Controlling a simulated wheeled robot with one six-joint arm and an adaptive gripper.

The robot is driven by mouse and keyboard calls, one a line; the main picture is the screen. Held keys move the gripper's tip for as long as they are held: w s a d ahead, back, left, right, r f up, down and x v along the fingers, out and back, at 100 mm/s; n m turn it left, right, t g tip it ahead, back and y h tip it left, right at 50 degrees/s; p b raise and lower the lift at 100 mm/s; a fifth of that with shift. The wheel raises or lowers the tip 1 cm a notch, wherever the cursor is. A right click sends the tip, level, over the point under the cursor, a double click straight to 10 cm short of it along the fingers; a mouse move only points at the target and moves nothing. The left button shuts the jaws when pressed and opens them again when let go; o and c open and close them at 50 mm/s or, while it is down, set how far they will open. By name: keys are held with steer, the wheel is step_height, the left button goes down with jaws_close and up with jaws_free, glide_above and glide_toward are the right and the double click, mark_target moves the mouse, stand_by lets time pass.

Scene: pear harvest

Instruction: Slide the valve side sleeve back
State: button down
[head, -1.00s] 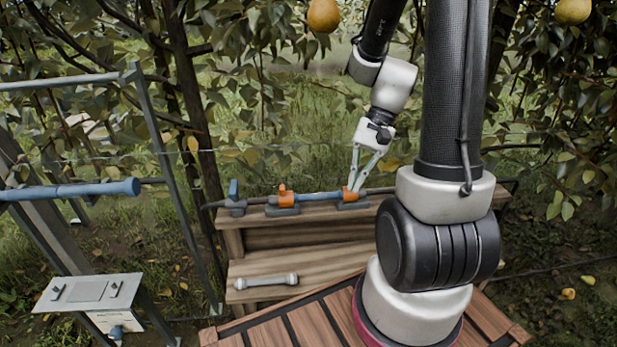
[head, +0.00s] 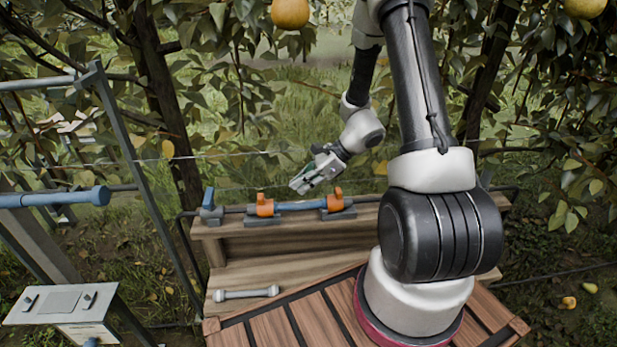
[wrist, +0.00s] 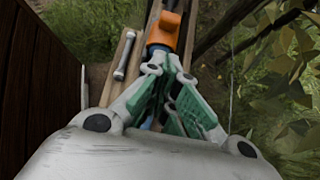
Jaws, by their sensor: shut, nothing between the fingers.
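The valve side sleeve is the left orange sleeve (head: 264,206), nearer the blue valve (head: 210,205), on the plank bench. It is also at the top of the wrist view (wrist: 165,32). A second orange sleeve (head: 335,202) sits to its right, with a blue pipe piece (head: 299,206) between them. My gripper (head: 300,185) is shut and empty, tilted down to the left above the pipe piece, apart from both sleeves. In the wrist view the fingers partly hide the pipe below the sleeve.
A short grey pipe (head: 246,294) lies on the lower shelf (head: 305,273). A metal frame with a blue pipe (head: 75,197) stands at the left, beside a grey panel (head: 60,304). Thin wires and branches run behind the bench.

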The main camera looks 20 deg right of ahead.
mark_target(261, 196)
steer(key=a+f, duration=0.1)
steer(key=w+a+f, duration=0.1)
steer(key=a, duration=0.1)
steer(key=a+f, duration=0.1)
steer(key=a, duration=0.1)
steer(key=shift+w+a, duration=0.15)
steer(key=shift+w, duration=0.15)
steer(key=shift+w+a, duration=0.3)
steer(key=shift+a, duration=0.5)
steer(key=a, duration=0.2)
steer(key=w+a, duration=0.1)
steer(key=a, duration=0.1)
steer(key=shift+w+a, duration=0.1)
steer(key=shift+w, duration=0.05)
